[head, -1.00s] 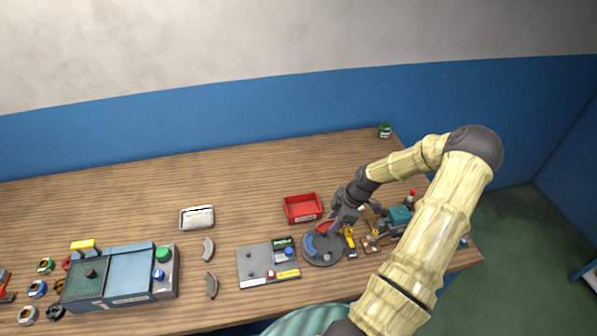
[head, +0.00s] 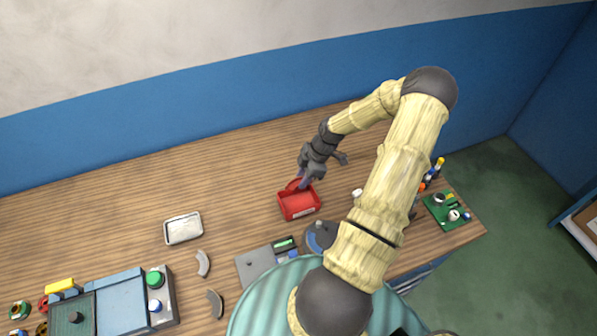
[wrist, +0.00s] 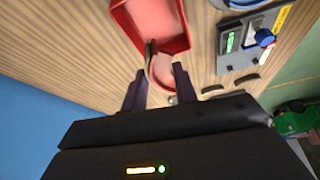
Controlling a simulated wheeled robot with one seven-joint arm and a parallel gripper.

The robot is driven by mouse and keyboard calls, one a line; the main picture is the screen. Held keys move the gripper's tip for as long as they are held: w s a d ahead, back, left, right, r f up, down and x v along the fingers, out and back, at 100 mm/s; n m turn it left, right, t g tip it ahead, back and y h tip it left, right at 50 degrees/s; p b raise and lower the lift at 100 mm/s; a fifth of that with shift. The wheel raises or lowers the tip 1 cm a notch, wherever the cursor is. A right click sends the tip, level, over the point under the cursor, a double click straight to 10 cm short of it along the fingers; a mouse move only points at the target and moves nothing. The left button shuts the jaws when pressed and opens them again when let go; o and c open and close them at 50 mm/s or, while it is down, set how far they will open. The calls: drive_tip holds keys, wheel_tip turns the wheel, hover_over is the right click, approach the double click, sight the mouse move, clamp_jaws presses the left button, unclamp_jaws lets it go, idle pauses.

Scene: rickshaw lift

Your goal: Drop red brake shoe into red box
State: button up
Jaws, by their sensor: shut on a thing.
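The red box (head: 299,214) is an open tray on the wooden table, near its middle right. It also shows at the top of the wrist view (wrist: 178,46). My gripper (head: 305,181) is at the box's far edge, with its fingers pointing down. In the wrist view my gripper (wrist: 158,82) is shut on the red brake shoe (wrist: 161,72), a curved piece whose end overlaps the near part of the box in the picture. The brake shoe shows partly in the head view (head: 292,185). Its exact height above the box cannot be told.
A round dark drum (head: 318,238) and a grey panel (head: 256,264) stand in front of the box. A white tray (head: 183,229) and two grey brake shoes (head: 203,264) lie to the left. A green circuit board (head: 447,210) is at the right. The table behind is clear.

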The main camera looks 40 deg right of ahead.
drive_tip(key=shift+s, duration=0.15)
wheel_tip(320, 180, down, 4)
drive_tip(key=b, duration=0.3)
drive_tip(key=shift+a+f+b, duration=0.1)
drive_tip(key=shift+b, duration=0.25)
drive_tip(key=shift+f+b, duration=0.6)
drive_tip(key=shift+f, duration=0.5)
drive_tip(key=shift+f, duration=0.35)
idle(1.9)
drive_tip(key=o, duration=1.5)
drive_tip(key=shift+o, duration=0.2)
drive_tip(key=shift+r+p, duration=0.1)
drive_tip(key=shift+p, duration=0.2)
